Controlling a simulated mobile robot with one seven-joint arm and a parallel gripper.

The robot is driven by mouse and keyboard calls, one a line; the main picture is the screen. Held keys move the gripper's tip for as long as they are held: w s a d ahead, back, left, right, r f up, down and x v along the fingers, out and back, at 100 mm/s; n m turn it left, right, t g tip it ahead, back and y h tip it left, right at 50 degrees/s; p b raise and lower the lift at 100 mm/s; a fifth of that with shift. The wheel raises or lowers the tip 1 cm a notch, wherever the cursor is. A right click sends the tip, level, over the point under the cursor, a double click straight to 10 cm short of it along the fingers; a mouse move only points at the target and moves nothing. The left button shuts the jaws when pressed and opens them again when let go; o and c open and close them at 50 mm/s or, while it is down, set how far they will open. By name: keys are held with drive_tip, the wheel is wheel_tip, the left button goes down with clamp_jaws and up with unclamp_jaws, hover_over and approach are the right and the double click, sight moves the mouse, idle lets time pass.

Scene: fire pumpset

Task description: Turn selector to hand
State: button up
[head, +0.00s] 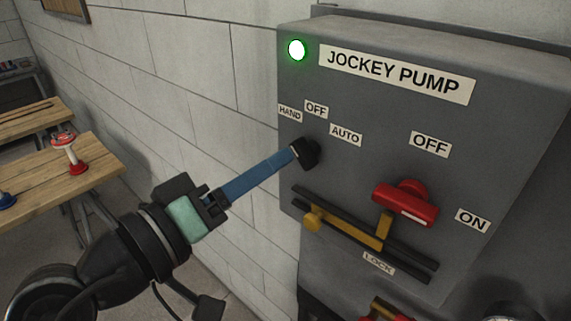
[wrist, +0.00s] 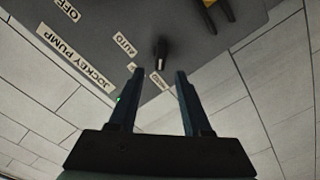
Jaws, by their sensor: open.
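The selector is a small black knob (head: 310,153) on the grey jockey pump panel, below the HAND (head: 290,113), OFF (head: 316,109) and AUTO (head: 345,135) labels. My gripper (head: 297,155) reaches it from the left, and its blue fingers partly hide it in the head view. In the wrist view my gripper (wrist: 158,73) is open, and the knob (wrist: 163,52) stands just beyond the gap between the fingertips. The knob's lighter end points roughly towards the HAND label (wrist: 158,80). I cannot tell whether a finger touches the knob.
A red rotary switch (head: 405,202) sits right of the selector, between OFF and ON labels. Below runs a yellow sliding lock bar (head: 345,226) on dark rails. A green lamp (head: 296,49) is lit at top left. Wooden benches (head: 75,180) stand at far left.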

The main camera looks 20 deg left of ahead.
drive_tip(key=b+v, duration=0.2)
drive_tip(key=v, duration=0.5)
drive_tip(key=shift+s, duration=0.35)
drive_tip(key=shift+a, duration=0.1)
drive_tip(key=w+d+r+m+t+y+b, duration=0.15)
drive_tip(key=w+d+r+t+y, duration=0.25)
drive_tip(key=w+d+r, duration=0.4)
drive_tip(key=s+d+r+m+t+y, duration=0.1)
drive_tip(key=s+d+r+t, duration=0.2)
drive_tip(key=r, duration=0.3)
drive_tip(key=s+d+r+m+t+y+b, duration=0.1)
drive_tip(key=s+d+r+m+t, duration=0.1)
drive_tip(key=d+r, duration=0.4)
drive_tip(key=shift+s+t+y, duration=0.35)
drive_tip(key=shift+t+y, duration=0.05)
drive_tip(key=shift+t, duration=0.5)
